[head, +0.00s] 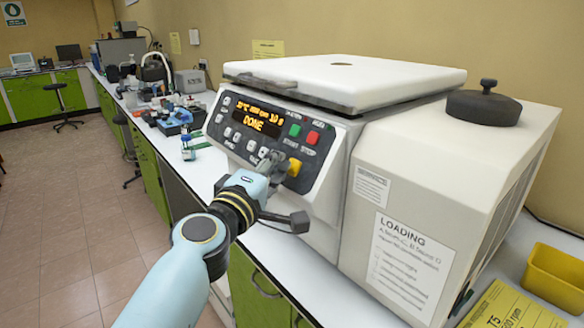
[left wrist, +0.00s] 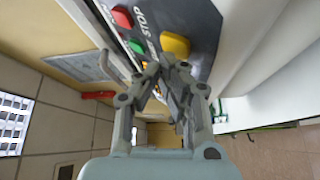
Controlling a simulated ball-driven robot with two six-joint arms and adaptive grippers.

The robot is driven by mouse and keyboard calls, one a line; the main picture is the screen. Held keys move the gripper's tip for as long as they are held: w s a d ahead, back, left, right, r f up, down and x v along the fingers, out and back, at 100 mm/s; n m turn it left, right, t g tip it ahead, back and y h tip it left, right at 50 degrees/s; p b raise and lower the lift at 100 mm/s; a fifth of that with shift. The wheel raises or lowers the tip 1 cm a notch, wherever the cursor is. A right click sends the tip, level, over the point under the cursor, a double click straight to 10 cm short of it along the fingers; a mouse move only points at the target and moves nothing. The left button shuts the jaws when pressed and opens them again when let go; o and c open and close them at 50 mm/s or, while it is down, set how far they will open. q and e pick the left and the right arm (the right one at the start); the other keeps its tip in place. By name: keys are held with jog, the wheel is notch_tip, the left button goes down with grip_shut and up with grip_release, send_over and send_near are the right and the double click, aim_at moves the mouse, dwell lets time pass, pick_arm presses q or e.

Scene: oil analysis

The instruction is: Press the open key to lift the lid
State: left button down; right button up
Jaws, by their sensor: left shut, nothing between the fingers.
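The white centrifuge (head: 300,130) stands on the bench with its flat lid (head: 345,82) down. Its dark front panel has a display reading DONE (head: 262,122), a green key (head: 295,130), a red key (head: 313,138) and a yellow key (head: 294,167). The yellow key also shows in the left wrist view (left wrist: 175,46); I cannot read its label. My left gripper (head: 272,158) is shut and empty, its tips in front of the panel close beside the yellow key. In the left wrist view its fingertips (left wrist: 168,65) are just below that key; I cannot tell whether they touch it.
A black knobbed cover (head: 484,104) sits on the housing to the right. A yellow bin (head: 556,276) and yellow sheet (head: 512,306) lie at the right. Small bottles and a blue rack (head: 175,122) stand on the bench to the left.

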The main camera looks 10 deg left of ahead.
pick_arm(q)
jog(key=shift+w+d+f, duration=0.1)
dwell(0.3)
jog(key=shift+w+d+b, duration=0.2)
jog(key=shift+b, duration=0.15)
dwell(0.5)
jog(key=shift+s+a+r+p, duration=0.35)
jog(key=shift+s+r+p, duration=0.1)
jog(key=shift+s+p, duration=0.15)
jog(key=shift+w, duration=0.1)
jog(key=shift+a, duration=0.1)
jog(key=s+a+r+p, duration=0.2)
jog(key=s, duration=0.1)
jog(key=shift+s+a+r+p, duration=0.2)
jog(key=shift+a+r+p, duration=0.05)
jog(key=shift+r+p, duration=0.1)
